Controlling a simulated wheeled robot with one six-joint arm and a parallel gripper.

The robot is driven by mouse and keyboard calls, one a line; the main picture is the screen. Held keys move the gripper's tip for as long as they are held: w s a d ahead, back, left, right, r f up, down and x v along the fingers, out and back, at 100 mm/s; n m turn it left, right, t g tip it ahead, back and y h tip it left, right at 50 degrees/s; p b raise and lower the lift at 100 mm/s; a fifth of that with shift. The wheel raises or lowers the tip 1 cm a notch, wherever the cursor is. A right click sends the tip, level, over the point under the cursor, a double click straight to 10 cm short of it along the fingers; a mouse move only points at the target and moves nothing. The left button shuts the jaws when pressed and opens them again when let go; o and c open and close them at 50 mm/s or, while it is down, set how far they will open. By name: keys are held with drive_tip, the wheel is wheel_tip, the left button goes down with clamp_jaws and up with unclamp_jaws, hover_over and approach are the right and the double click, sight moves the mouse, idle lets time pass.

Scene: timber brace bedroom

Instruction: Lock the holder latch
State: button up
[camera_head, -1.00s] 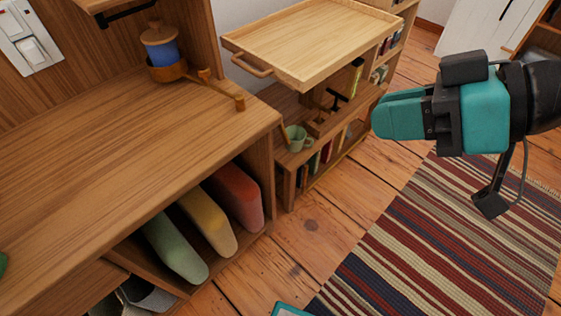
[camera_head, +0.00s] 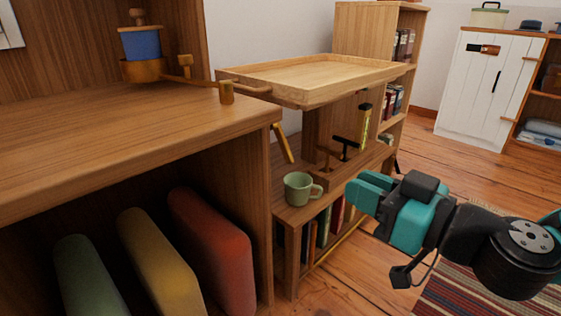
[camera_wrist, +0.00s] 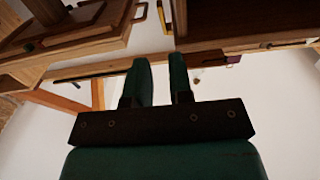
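No part is clearly marked as the holder latch, so I cannot tell which one it is. A black T-shaped handle (camera_head: 346,143) stands on a wooden block (camera_head: 335,172) on the low shelf, under the raised wooden tray (camera_head: 300,87). On the desk, a wooden holder (camera_head: 143,71) with a jointed arm and peg (camera_head: 227,92) carries a blue jar (camera_head: 140,43). My teal gripper (camera_head: 362,193) is right of the green mug, apart from these things. In the wrist view its fingers (camera_wrist: 160,75) are apart with nothing visible between them.
The desk (camera_head: 110,130) fills the left, with several coloured folders below. A green mug (camera_head: 299,189) stands at the low shelf's near end, above books. A white cabinet (camera_head: 485,95) with a wood-and-black fitting (camera_head: 484,49) stands far right. Floor (camera_head: 440,170) is open around a striped rug (camera_head: 455,295).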

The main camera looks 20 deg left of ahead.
drive_tip(key=p, duration=0.8)
approach(291, 155)
drive_tip(key=x, duration=1.2)
drive_tip(key=shift+w+a+p, duration=0.1)
drive_tip(key=shift+a+p, duration=0.25)
clamp_jaws()
